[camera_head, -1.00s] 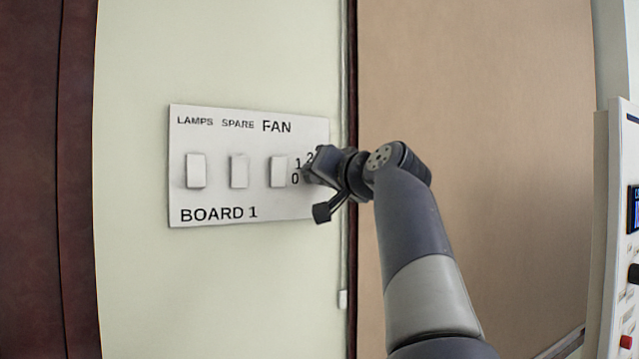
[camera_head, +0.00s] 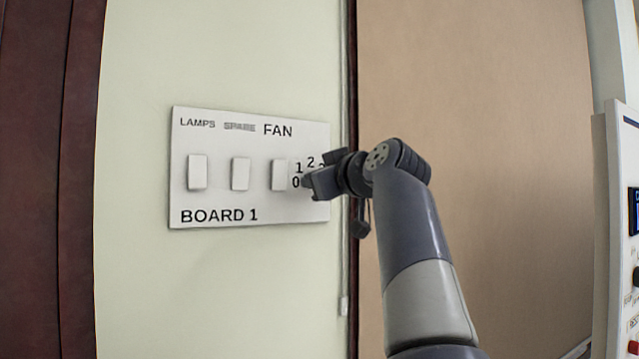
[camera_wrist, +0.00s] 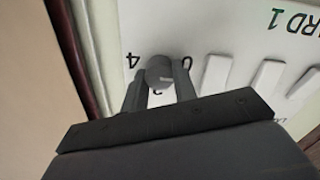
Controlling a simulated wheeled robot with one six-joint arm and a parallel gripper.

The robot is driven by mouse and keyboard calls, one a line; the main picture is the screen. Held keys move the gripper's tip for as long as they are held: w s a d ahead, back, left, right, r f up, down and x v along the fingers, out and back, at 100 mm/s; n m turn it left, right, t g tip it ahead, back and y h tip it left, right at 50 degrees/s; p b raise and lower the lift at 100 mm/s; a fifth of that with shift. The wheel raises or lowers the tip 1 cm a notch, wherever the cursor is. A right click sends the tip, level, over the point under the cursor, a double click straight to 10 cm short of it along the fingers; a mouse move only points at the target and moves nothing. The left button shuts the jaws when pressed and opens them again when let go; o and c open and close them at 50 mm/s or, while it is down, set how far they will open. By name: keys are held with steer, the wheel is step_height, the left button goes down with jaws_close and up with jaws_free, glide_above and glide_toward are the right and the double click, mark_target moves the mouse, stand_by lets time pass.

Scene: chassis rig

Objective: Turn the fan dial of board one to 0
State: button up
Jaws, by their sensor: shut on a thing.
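Board one (camera_head: 215,200) is a white panel on the wall, labelled BOARD 1, with the label FAN above its right part. My gripper (camera_head: 308,182) is at the board's right side and hides the fan dial in the head view. In the wrist view the dial (camera_wrist: 158,71) is a grey round knob between the two fingers of my gripper (camera_wrist: 159,80), which are shut on it. A short pale mark shows on the knob, slanting toward the side of the 0. The numeral 0 is close beside one finger and 4 is on the other side.
Three white rocker switches, one of them (camera_head: 240,173) in the middle, sit left of the dial; the nearest (camera_head: 279,175) is close to my gripper. A dark vertical strip (camera_head: 352,80) runs right of the board. Another panel (camera_head: 622,200) stands at the far right.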

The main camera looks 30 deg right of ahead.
steer(key=shift+f+n, duration=0.15)
steer(key=shift+n, duration=0.95)
steer(key=o, duration=1)
steer(key=s+b, duration=0.3)
steer(key=s, duration=0.7)
steer(key=shift+s+d, duration=0.2)
steer(key=shift+s, duration=0.2)
steer(key=w+p, duration=0.2)
steer(key=w, duration=0.8)
steer(key=shift+w+a+p, duration=0.2)
steer(key=shift+w+p, duration=0.1)
steer(key=shift+w, duration=0.1)
